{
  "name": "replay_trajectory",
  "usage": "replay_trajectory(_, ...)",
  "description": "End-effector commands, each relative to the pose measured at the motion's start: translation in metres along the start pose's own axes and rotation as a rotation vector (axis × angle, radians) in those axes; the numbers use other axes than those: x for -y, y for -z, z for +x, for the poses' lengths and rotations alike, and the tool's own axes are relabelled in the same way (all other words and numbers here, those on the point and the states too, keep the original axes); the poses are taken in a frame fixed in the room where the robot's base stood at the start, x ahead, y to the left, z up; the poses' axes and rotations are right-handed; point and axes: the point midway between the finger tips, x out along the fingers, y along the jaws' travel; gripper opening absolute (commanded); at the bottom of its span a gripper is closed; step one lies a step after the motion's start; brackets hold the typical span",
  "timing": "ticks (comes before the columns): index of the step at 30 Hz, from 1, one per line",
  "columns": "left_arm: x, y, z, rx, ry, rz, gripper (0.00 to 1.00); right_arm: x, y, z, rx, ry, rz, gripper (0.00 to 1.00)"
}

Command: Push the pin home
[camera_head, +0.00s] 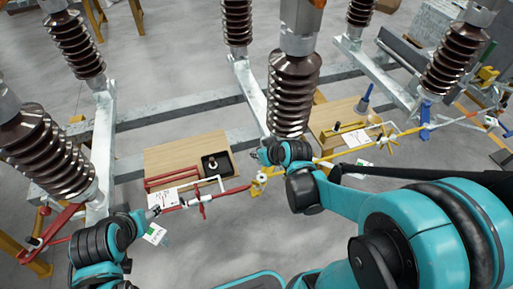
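A red rod (232,191) runs across the front of the frames, with a small red cross-handle (201,207) on it. A yellow rod (345,151) continues to the right, and a yellow fitting (259,184) lies near the red rod's right end. I cannot clearly make out the pin. My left gripper (152,212) is small in view at the red rod's left part, beside a white tag; its fingers are too small to read. My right gripper (258,156) is above the yellow fitting, apart in the picture; its wrist partly hides the fingers.
A wooden board (165,157) holds red bars and a black tray (226,164) with a small round part. A second board (330,114) lies to the right. Brown ribbed insulators (292,92) stand on grey steel beams (182,107) around the work area.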

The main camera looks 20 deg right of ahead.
Motion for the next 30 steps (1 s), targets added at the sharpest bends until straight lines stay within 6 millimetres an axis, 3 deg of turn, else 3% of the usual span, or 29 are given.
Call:
replay_trajectory(6, 0.000, -0.005, 0.007, 0.000, 0.000, 0.000, 0.56, -0.007, -0.015, 0.017, 0.001, 0.185, -0.199, 0.00)
replay_trajectory(13, 0.000, -0.008, 0.011, 0.000, 0.000, 0.000, 0.56, -0.009, -0.017, 0.021, 0.002, 0.350, -0.388, 0.00)
replay_trajectory(19, 0.000, -0.014, 0.020, 0.000, 0.000, 0.000, 0.56, -0.009, -0.025, 0.029, 0.004, 0.387, -0.432, 0.00)
replay_trajectory(30, 0.000, -0.037, 0.052, 0.000, 0.000, 0.000, 0.56, -0.009, -0.058, 0.066, 0.004, 0.385, -0.431, 0.00)
